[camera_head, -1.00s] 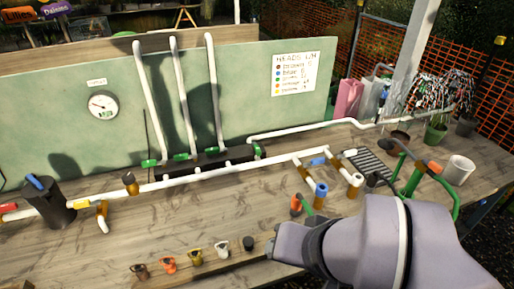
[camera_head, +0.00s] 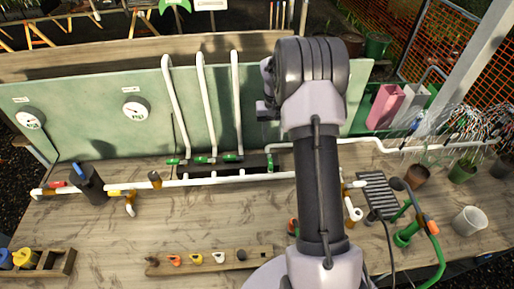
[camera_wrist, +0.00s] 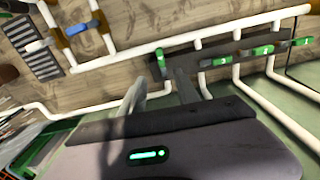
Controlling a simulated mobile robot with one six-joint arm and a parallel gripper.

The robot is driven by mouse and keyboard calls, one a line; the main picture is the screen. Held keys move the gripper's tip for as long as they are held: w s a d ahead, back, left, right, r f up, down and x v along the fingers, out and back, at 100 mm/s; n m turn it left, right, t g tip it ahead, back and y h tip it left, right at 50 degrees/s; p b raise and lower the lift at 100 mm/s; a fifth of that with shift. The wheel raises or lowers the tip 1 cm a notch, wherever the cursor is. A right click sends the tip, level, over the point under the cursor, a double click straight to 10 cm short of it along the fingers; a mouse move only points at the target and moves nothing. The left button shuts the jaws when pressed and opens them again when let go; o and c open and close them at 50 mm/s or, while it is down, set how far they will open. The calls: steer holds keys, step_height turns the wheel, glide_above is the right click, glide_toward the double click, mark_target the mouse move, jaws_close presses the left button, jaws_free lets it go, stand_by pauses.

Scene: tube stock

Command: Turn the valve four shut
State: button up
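A dark manifold (camera_head: 218,171) with several green valve handles lies at the foot of the green board. Three handles, such as the left one (camera_head: 172,161), lie along the manifold. The rightmost handle (camera_head: 270,162), by the pipe running right, is turned crosswise to them. In the wrist view this crosswise green handle (camera_wrist: 161,62) shows just beyond and between my fingertips. My gripper (camera_wrist: 160,85) has its two grey fingers apart with nothing between them. I see no contact with the handle. In the head view my arm hides part of the bench.
White pipes rise up the board (camera_head: 95,118). A main pipe (camera_head: 225,180) crosses the bench in front of the manifold. Gauges (camera_head: 134,110) hang at left. A black cylinder (camera_head: 89,184), a grille (camera_head: 377,194) and a white pot (camera_head: 469,221) stand around.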

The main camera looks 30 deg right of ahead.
mark_target(271, 164)
step_height(271, 164, down, 16)
steer(key=shift+r+b, duration=0.2)
steer(key=shift+b, duration=0.3)
steer(key=shift+s+a, duration=0.1)
jaws_close()
stand_by(0.9)
